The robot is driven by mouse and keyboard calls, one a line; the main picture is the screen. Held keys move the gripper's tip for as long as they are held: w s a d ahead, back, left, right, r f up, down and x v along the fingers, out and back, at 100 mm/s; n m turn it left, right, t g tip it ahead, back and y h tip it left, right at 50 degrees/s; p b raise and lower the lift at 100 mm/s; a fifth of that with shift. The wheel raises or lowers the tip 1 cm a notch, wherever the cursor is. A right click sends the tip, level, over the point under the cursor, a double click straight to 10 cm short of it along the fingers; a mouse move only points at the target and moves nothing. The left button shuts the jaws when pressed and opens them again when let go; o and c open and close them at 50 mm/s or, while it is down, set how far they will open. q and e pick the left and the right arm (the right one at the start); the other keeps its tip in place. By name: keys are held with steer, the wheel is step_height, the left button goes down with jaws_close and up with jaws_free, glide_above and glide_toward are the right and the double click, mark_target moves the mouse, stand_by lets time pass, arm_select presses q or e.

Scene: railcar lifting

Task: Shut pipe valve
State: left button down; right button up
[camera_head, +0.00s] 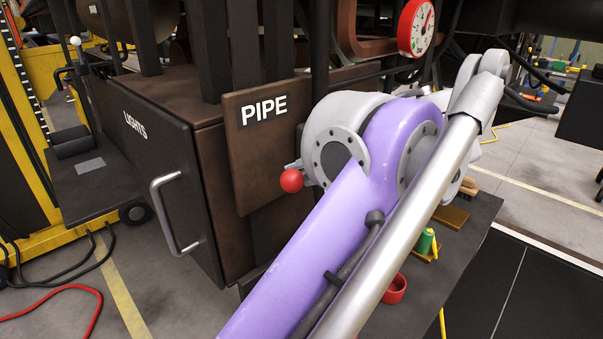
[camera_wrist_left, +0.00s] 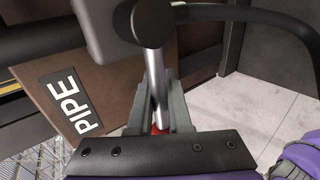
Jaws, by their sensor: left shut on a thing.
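The brown PIPE panel (camera_head: 262,140) stands in the middle of the head view, and it also shows in the left wrist view (camera_wrist_left: 110,85). In the left wrist view, a bright metal lever (camera_wrist_left: 155,85) runs from a dark round pivot (camera_wrist_left: 152,22) down between the fingers of my left gripper (camera_wrist_left: 160,112). The fingers are shut on the lever, with a bit of red at its near end. In the head view my purple arm hides this gripper and most of the valve. A red ball knob (camera_head: 291,181) shows beside the arm. My right gripper is not in view.
A dark LIGHTS cabinet (camera_head: 158,170) with a grey handle (camera_head: 166,215) stands left of the panel. A round gauge (camera_head: 416,27) hangs above. A dark bench (camera_head: 470,225) holds a green item (camera_head: 426,241) and a red cup (camera_head: 395,289). A red hose (camera_head: 85,289) lies on the floor.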

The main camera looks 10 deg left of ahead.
arm_select(q)
steer(key=shift+r, duration=0.1)
steer(key=c, duration=0.8)
jaws_free()
steer(key=shift+s, duration=0.15)
steer(key=shift+c, duration=0.2)
steer(key=p+v, duration=0.2)
steer(key=v, duration=0.8)
steer(key=shift+s+d+r, duration=0.2)
steer(key=shift+d+r, duration=0.05)
steer(key=shift+f, duration=0.1)
